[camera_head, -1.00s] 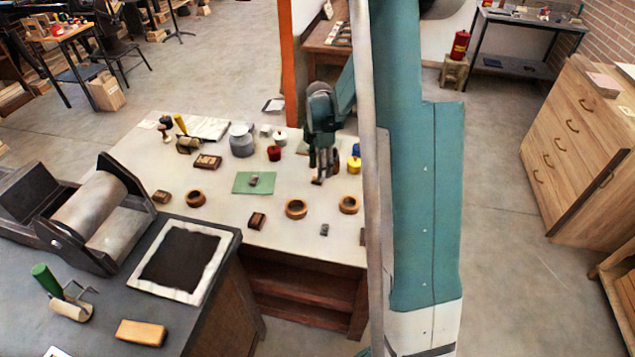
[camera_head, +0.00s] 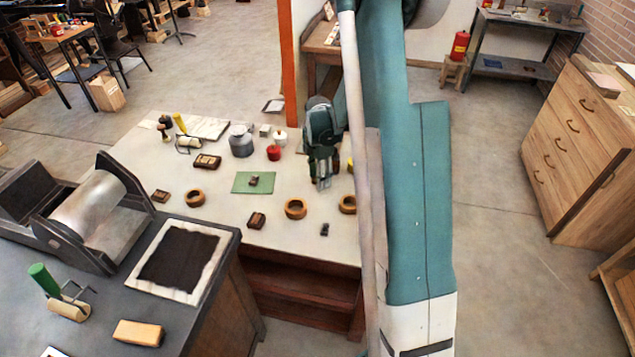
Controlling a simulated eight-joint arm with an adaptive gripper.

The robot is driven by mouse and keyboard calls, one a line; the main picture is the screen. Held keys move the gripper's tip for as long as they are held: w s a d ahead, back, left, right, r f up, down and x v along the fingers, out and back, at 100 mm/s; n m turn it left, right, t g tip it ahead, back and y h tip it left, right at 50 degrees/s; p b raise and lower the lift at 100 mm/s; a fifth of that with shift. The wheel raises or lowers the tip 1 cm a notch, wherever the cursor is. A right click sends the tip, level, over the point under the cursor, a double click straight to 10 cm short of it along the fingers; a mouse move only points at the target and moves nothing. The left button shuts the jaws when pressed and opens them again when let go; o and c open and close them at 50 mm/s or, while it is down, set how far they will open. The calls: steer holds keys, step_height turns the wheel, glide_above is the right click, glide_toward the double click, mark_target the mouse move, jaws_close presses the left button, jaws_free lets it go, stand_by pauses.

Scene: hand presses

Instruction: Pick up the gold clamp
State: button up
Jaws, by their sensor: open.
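My gripper (camera_head: 321,184) points down over the right part of the pale table (camera_head: 215,222), open, with nothing seen between its fingers. I cannot make out a gold clamp for certain. A yellow-gold item (camera_head: 350,164) shows only in part beside my arm, and its shape is unclear. A small grey metal piece (camera_head: 253,181) lies on a green mat (camera_head: 240,188), left of my gripper. Another small dark metal piece (camera_head: 325,229) lies on the table below my gripper in the picture.
Brown rings (camera_head: 295,209) and small wooden blocks (camera_head: 256,220) lie across the table. A grey can (camera_head: 241,142) and red jar (camera_head: 273,153) stand behind. A dark bench with a roller press (camera_head: 90,215) is at left. My arm hides the table's right end.

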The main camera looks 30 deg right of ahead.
stand_by(0.5)
steer(key=c, duration=0.9)
steer(key=shift+r, duration=0.15)
steer(key=shift+r+p, duration=0.7)
steer(key=shift+r, duration=4.15)
